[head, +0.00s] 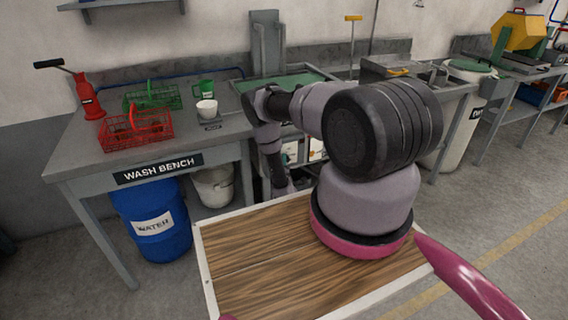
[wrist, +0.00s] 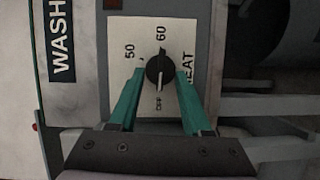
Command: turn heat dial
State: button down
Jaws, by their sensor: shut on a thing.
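The heat dial (wrist: 158,71) is a round black knob on a white plate (wrist: 135,27) in the wrist view. The plate is marked 50, 60, OFF and HEAT, with HEAT partly covered by a finger. In the head view my arm reaches to the front of the unit beside the wash bench; the dial is hidden there.
The wash bench (head: 83,172) carries red (head: 135,141) and green (head: 150,97) baskets, a green mug (head: 203,90) and a white cup (head: 207,109). A blue barrel (head: 155,238) and a white bucket (head: 213,185) stand below. A sink unit is at the right.

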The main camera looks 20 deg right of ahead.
jog(key=shift+n, duration=0.4)
jog(key=shift+c, duration=1.8)
grip_release()
jog(key=v, duration=1)
jog(key=shift+s+a+f, duration=0.15)
jog(key=shift+s+a, duration=0.05)
jog(key=shift+s, duration=0.15)
